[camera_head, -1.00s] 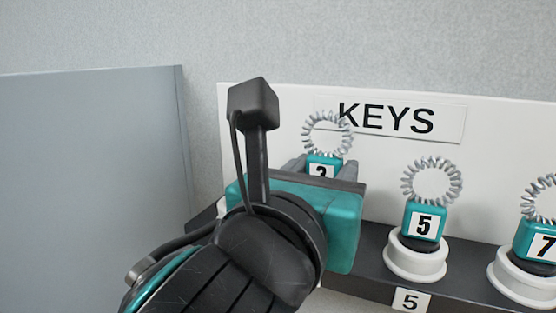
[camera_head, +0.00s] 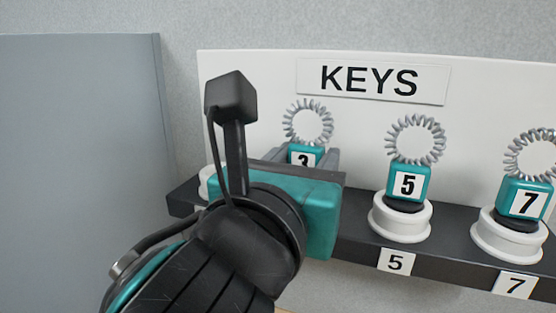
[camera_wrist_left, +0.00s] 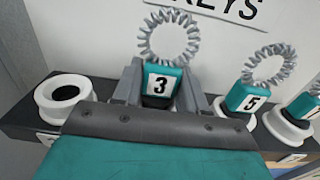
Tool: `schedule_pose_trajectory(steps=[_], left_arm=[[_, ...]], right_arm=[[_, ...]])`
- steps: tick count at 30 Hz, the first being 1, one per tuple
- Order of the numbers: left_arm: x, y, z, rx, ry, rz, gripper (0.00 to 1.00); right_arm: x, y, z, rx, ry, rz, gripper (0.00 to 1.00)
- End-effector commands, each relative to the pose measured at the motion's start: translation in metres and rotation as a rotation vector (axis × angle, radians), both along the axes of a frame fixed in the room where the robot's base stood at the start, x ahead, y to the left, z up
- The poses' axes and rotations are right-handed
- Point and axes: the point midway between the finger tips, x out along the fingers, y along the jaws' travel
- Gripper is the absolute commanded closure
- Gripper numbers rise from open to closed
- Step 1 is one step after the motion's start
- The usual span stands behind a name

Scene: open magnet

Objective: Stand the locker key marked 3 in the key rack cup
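The locker key marked 3 (camera_head: 304,156) is teal with a white number plate and a grey coil ring. It stands upright between the fingers of my left gripper (camera_head: 308,160), which is shut on it. In the left wrist view the key (camera_wrist_left: 162,82) shows between the two grey fingers of the gripper (camera_wrist_left: 160,88). The key is level in line with the other keys on the key rack (camera_head: 350,238). Its lower end and any cup under it are hidden behind the gripper body, so I cannot tell whether it is seated. My right gripper is not in view.
Key 5 (camera_head: 408,184) and key 7 (camera_head: 527,203) stand in white cups to the right, key 5 close to my gripper. An empty white cup (camera_wrist_left: 65,93) stands to the left. A white KEYS board (camera_head: 460,120) rises behind. A grey panel (camera_head: 80,170) is at far left.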

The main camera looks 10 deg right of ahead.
Motion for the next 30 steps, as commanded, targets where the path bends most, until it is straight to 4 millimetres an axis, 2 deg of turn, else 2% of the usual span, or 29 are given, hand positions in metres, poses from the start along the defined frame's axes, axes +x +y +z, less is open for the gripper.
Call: schedule_pose_trajectory(steps=[2,9,23,26,30], left_arm=[[0.0,0.0,0.0,0.001,0.002,0.001,0.51],[0.0,0.0,0.0,0.001,0.001,0.001,0.28],[0.0,0.0,0.001,0.0,0.0,0.0,0.28],[0.0,0.0,0.008,-0.001,-0.002,0.0,0.28],[0.0,0.0,0.031,-0.003,-0.006,0.0,0.28]], right_arm=[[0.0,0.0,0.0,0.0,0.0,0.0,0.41],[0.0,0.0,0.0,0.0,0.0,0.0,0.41],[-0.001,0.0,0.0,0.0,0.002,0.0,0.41],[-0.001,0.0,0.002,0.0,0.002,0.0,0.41],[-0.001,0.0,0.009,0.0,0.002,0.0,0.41]])
